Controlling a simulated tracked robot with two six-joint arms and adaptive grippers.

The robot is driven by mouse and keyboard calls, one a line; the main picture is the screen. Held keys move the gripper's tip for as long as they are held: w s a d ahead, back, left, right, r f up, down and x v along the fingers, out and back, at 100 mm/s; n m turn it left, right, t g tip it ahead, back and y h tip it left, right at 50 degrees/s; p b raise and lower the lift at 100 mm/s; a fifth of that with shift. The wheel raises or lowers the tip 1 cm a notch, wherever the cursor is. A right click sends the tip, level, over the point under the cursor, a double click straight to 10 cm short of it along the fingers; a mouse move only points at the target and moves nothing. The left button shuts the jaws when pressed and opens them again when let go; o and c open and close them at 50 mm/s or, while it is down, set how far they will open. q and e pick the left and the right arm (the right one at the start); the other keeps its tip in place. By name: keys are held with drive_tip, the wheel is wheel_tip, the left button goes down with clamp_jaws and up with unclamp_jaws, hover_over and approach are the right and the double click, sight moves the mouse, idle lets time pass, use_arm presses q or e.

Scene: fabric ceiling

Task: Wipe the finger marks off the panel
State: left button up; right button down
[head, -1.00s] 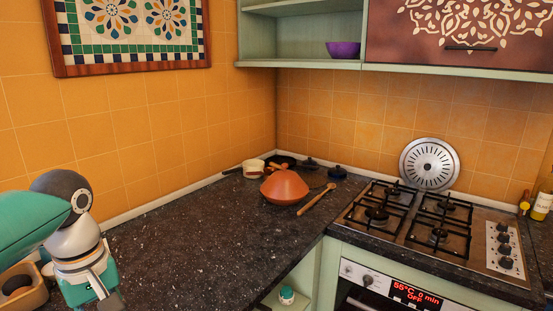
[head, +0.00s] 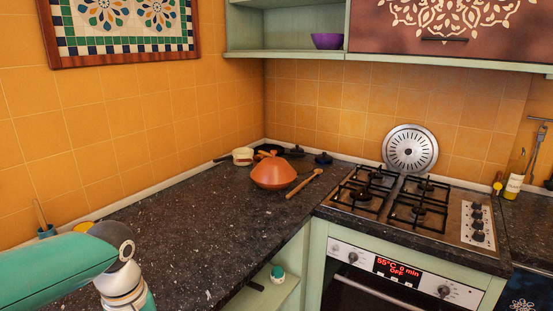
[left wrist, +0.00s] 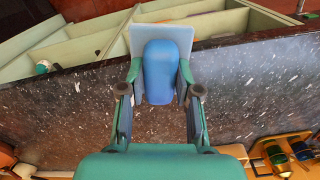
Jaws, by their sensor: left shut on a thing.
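My left gripper (left wrist: 160,78) is shut on a blue tool (left wrist: 160,70), a rounded blue grip on a pale flat plate (left wrist: 143,40). In the left wrist view the tool is upright between the fingers, in front of the dark counter edge and green cabinet. In the head view only my left arm shows at lower left; the gripper and tool are out of frame. The oven's front panel (head: 350,257), with a red display (head: 398,269) and knobs, is at lower right. No finger marks can be made out. My right gripper is not in view.
The dark speckled counter (head: 170,235) is largely clear in its middle. An orange tagine (head: 273,173) and wooden spoon (head: 304,184) lie near the corner, left of the gas hob (head: 410,205). A round metal disc (head: 410,149) leans on the wall. An open cabinet (head: 268,290) is below.

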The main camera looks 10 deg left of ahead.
use_arm(q)
drive_tip(key=w+d+f+m, duration=0.4)
drive_tip(key=f, duration=0.5)
drive_tip(key=w+d+f+m, duration=0.4)
drive_tip(key=f+m, duration=0.1)
drive_tip(key=f, duration=0.4)
drive_tip(key=shift+w+d+f+m, duration=0.2)
drive_tip(key=shift+w+f+m, duration=0.1)
drive_tip(key=shift+f, duration=0.1)
